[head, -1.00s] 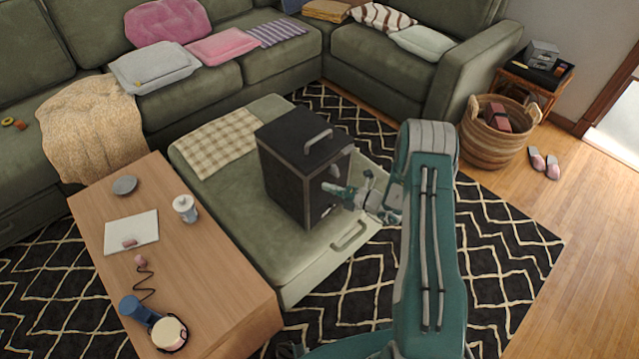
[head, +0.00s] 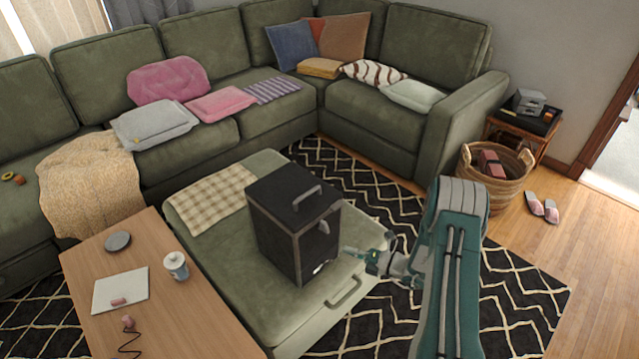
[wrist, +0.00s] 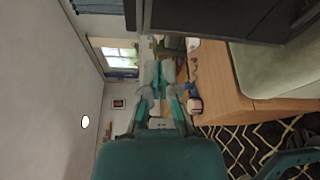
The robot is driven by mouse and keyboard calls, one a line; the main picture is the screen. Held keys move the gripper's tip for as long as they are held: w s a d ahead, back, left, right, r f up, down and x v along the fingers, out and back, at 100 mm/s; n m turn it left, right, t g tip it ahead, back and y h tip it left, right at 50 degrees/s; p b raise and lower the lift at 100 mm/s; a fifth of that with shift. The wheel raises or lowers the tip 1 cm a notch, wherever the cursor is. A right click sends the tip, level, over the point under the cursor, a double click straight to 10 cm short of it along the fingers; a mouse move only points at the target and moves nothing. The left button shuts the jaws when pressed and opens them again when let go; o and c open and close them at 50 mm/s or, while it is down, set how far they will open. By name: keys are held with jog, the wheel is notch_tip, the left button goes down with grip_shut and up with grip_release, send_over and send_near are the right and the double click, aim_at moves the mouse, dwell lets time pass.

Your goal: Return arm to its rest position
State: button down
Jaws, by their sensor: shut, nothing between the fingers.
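My teal and grey gripper (head: 352,254) is shut and empty, just to the right of the black box and apart from it in the picture. In the wrist view my gripper (wrist: 158,68) shows its two fingers together with nothing between them. My arm comes in from the lower right of the head view, bent at the elbow. The black box (head: 285,235) with a handle on its lid stands upright on the green ottoman. Its dark side also shows close by at the top of the wrist view (wrist: 265,20).
The green ottoman (head: 235,270) stands beside a wooden table (head: 170,315) holding a white cup (head: 176,265) and a laptop-like slab (head: 120,291). A green sectional sofa (head: 210,45) lies behind. A woven basket (head: 490,185) stands at right. Wooden floor (head: 560,255) is open at right.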

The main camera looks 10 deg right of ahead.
jog(key=s+a+r+n+g+h, duration=0.1)
jog(key=s+a+r+n+g, duration=0.25)
jog(key=r+n, duration=0.4)
jog(key=s+a+r+n+g+h, duration=0.1)
jog(key=s+a+r+n+g, duration=0.25)
jog(key=r+n, duration=0.4)
jog(key=s+a+r+n+g+h, duration=0.1)
jog(key=s+a+r+n+g, duration=0.3)
jog(key=r+n, duration=0.35)
jog(key=s+d+r+n+t+h, duration=0.1)
jog(key=s+r+n+t+h, duration=0.1)
jog(key=s+r+n+h, duration=0.3)
jog(key=s+d+r+n+t+h, duration=0.2)
jog(key=s+r+n+h, duration=0.3)
jog(key=s+n, duration=0.7)
notch_tip(320, 180, up, 3)
jog(key=shift+f+n+t+h, duration=0.15)
jog(key=shift+n+t+h, duration=0.15)
jog(key=shift+n+t, duration=0.75)
jog(key=shift+a+g, duration=0.1)
jog(key=shift+g, duration=0.15)
